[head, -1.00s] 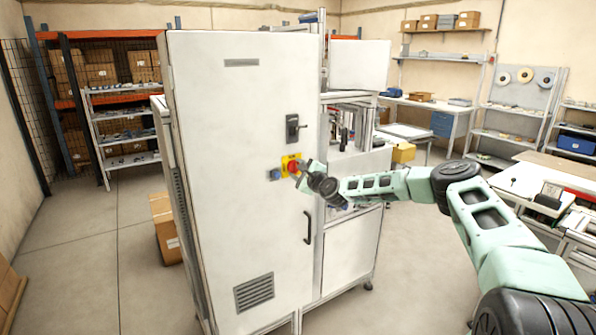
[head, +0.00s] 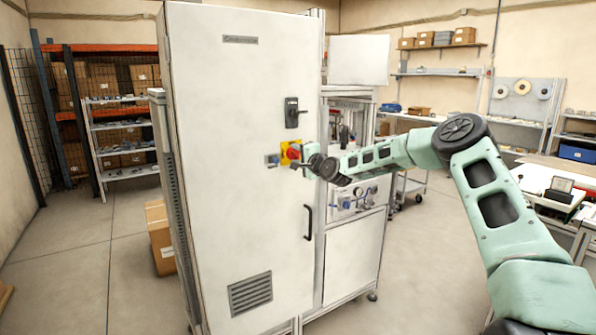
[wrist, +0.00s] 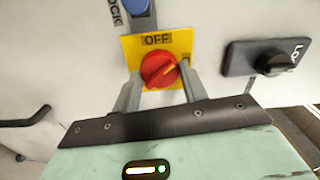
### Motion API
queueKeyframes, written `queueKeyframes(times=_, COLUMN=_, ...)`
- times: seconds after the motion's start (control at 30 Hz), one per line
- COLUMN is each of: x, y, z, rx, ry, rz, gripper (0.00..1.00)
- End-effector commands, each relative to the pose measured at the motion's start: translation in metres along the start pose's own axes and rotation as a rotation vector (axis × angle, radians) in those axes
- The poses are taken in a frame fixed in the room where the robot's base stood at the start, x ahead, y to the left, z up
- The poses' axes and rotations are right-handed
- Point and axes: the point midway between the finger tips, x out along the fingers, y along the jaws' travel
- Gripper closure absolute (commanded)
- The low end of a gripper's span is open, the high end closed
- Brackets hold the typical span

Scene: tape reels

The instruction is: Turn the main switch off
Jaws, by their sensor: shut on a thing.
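The main switch is a red rotary knob (wrist: 160,70) on a yellow plate (wrist: 132,46) marked OFF, on the white cabinet door. It also shows in the head view (head: 294,153), partly behind my gripper (head: 301,162). In the wrist view, the fingers of my gripper (wrist: 161,75) stand on both sides of the knob, shut on it. A dark mark at the plate's right edge is partly hidden by a finger.
A blue button (head: 272,160) sits left of the switch. A black latch (head: 292,112) is above it and a black door handle (head: 308,222) below. The white cabinet (head: 220,200) fills the middle. A cardboard box (head: 160,236) stands beside it. Open floor lies left.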

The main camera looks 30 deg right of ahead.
Motion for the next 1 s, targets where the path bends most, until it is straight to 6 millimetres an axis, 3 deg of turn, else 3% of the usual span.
queueKeyframes(times=0.03, x=0.0001, y=0.0073, z=0.0020, rx=-0.048, ry=-0.002, rz=-0.001, gripper=0.80)
queueKeyframes(times=0.6, x=0.0002, y=0.0038, z=0.0022, rx=-0.574, ry=-0.002, rz=0.000, gripper=0.80)
queueKeyframes(times=1.0, x=0.0002, y=0.0015, z=0.0013, rx=-0.810, ry=-0.002, rz=0.002, gripper=0.80)
